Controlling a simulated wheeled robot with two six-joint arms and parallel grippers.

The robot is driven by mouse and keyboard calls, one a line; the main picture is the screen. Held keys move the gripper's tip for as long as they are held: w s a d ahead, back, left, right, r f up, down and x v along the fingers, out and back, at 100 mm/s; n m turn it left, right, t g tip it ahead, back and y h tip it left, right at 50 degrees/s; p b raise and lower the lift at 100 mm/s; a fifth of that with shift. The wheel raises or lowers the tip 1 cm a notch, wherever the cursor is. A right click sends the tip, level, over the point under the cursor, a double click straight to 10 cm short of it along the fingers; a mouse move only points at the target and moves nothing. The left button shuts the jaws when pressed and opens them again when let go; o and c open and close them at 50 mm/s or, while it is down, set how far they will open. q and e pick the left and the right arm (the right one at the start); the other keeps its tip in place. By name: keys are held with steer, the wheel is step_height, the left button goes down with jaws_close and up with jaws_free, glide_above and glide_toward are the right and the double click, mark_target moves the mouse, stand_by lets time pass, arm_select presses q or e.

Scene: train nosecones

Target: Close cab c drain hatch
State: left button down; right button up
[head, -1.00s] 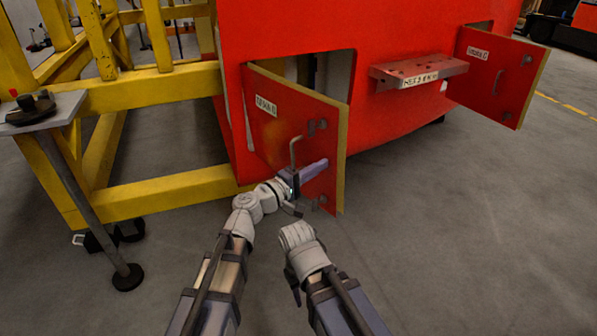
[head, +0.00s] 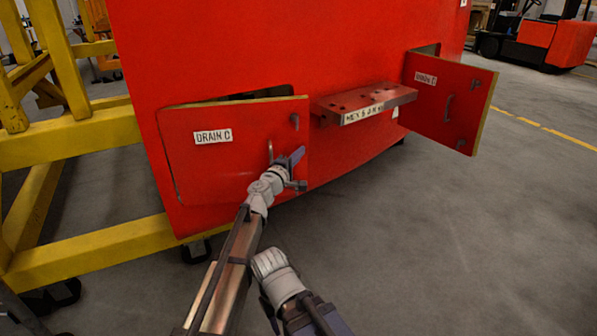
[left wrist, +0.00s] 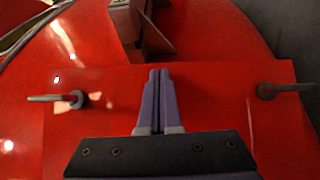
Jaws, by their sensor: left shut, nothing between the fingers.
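My left gripper (head: 297,158) is at the door's right part, just right of the handle. In the left wrist view its fingers (left wrist: 158,88) are together and empty in front of the red panel (left wrist: 215,105), with a handle (left wrist: 58,98) to the left and a latch (left wrist: 285,90) to the right. Contact cannot be told. My right gripper is not visible.
A perforated red step (head: 365,103) juts out right of the door. Another hatch door (head: 447,103) stands open farther right, its label hard to read. A yellow frame (head: 70,135) stands at left.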

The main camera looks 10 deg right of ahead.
arm_select(q)
steer(key=w+a+n+t+y, duration=0.2)
steer(key=w+n+y, duration=0.1)
steer(key=w, duration=1.1)
steer(key=shift+w+t+y, duration=0.3)
steer(key=shift+w+y, duration=0.1)
steer(key=shift+y, duration=0.2)
